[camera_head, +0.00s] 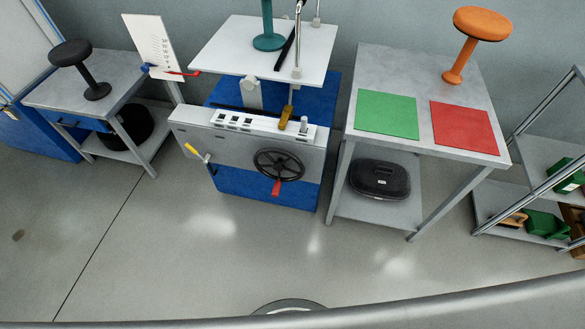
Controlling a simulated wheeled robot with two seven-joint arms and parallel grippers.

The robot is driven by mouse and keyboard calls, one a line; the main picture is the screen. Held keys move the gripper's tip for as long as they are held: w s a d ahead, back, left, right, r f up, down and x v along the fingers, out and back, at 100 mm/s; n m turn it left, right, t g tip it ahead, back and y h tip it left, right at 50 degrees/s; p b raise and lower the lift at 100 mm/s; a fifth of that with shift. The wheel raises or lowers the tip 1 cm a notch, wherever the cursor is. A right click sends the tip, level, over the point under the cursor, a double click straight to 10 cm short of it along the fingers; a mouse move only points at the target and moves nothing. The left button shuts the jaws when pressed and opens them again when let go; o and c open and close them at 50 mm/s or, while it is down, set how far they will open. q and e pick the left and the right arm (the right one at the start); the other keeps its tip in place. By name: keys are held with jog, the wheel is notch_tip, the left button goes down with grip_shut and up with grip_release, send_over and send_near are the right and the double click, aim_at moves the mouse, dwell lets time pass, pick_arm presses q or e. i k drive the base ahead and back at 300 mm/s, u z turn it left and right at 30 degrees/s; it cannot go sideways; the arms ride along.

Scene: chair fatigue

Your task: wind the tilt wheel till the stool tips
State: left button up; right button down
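The tilt wheel (265,170) is a black spoked handwheel on the grey front panel (205,140) of the test machine. A red handle (276,188) sits at its lower rim. A teal stool (268,42) stands upright on the machine's white platform (225,48); the top of the picture cuts it off. The platform shows no clear tilt. A yellow-handled lever (192,150) is at the panel's left, and an orange-yellow handle (286,117) stands above the wheel. Neither of my grippers is in view.
A right table (425,100) bears a green mat (387,113), a red mat (464,127) and an orange stool (468,47). A left table (115,72) bears a black stool (83,70). A shelf rack (505,200) stands far right. The floor (190,250) before the machine is clear.

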aim_at(279, 166)
jog(key=z, duration=0.55)
jog(key=k, duration=0.65)
jog(key=z, duration=0.55)
jog(key=i, duration=0.2)
jog(key=z, duration=0.15)
